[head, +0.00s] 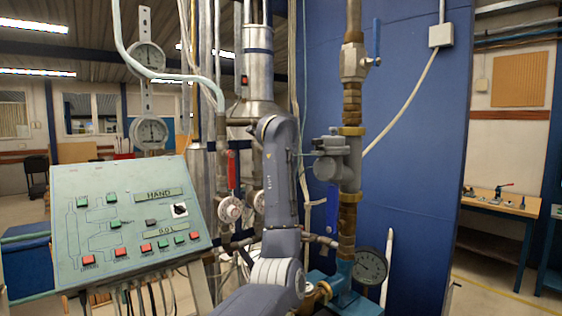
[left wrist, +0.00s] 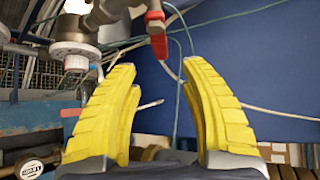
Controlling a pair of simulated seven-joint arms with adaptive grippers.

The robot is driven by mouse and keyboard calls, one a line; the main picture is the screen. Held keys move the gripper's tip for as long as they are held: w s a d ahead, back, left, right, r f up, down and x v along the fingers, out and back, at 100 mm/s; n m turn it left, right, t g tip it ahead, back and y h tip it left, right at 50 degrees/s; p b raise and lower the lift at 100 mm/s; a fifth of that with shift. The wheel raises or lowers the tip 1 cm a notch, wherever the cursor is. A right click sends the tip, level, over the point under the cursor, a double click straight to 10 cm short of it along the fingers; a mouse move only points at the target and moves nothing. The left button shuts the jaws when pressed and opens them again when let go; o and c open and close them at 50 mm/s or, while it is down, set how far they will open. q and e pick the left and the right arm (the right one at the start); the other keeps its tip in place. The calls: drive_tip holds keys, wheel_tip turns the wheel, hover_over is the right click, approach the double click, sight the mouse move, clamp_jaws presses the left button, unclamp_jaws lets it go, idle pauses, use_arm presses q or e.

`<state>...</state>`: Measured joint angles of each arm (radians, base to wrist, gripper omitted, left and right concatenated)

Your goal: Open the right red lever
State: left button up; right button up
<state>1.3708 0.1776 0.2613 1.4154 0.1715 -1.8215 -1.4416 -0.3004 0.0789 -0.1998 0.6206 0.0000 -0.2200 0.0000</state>
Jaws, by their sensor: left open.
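In the left wrist view, my left gripper (left wrist: 160,72) has two yellow fingers spread wide with nothing between them. A red lever (left wrist: 156,35) hangs from a metal valve just beyond the fingertips, near the middle of the gap; I see no contact. In the head view, one red lever (head: 231,170) stands upright on the left valve. A second round valve (head: 259,201) is partly behind my grey arm, and its lever is hidden there. My left gripper is also hidden behind the arm in that view. My right gripper is in neither view.
A sloped control panel (head: 130,215) with buttons stands at the left. Right of my arm is a vertical pipe with a blue lever (head: 376,40) and a pressure gauge (head: 370,265). A white-rimmed knob (left wrist: 76,50) sits left of the fingers. A blue wall (head: 415,150) is behind.

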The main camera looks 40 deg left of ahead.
use_arm(q)
drive_tip(key=x, duration=1)
drive_tip(key=shift+o, duration=0.4)
clamp_jaws()
